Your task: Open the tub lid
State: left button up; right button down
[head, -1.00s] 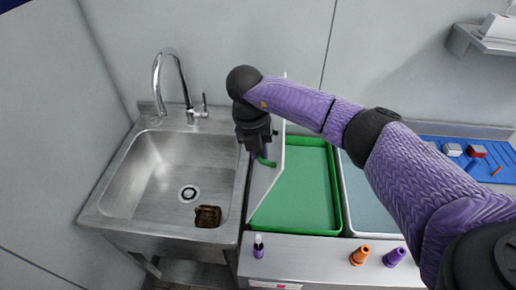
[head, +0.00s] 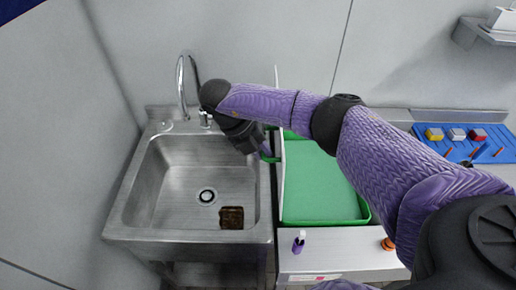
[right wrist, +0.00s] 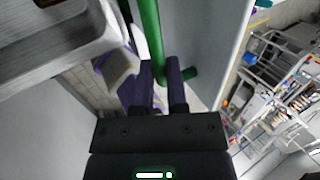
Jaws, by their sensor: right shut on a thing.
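The green tub (head: 325,190) stands on the counter right of the sink, with its inside showing. Its lid, a pale panel (head: 280,185), stands nearly upright along the tub's left side and shows almost edge-on. The lid also shows in the right wrist view (right wrist: 205,40). My right gripper (head: 266,150) is on the sink side of the lid, shut on the lid's green handle (head: 271,159). In the right wrist view the green handle (right wrist: 151,40) runs between the two dark fingers. My left gripper is not in view.
A steel sink (head: 180,195) with a tall tap (head: 181,85) lies to the left, with a brown item (head: 232,217) inside. A purple bottle (head: 299,243) and an orange cone (head: 388,244) stand at the counter front. A blue board (head: 490,150) with blocks is at the right.

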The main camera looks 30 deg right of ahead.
jog(key=shift+s+f, duration=0.1)
jog(key=shift+f, duration=0.1)
jog(key=c, duration=0.6)
grip_release()
jog(key=shift+d, duration=0.2)
jog(key=shift+c, duration=0.2)
jog(key=shift+r, duration=0.1)
jog(key=shift+a, duration=0.1)
jog(key=v, duration=1)
jog(key=shift+p, duration=0.35)
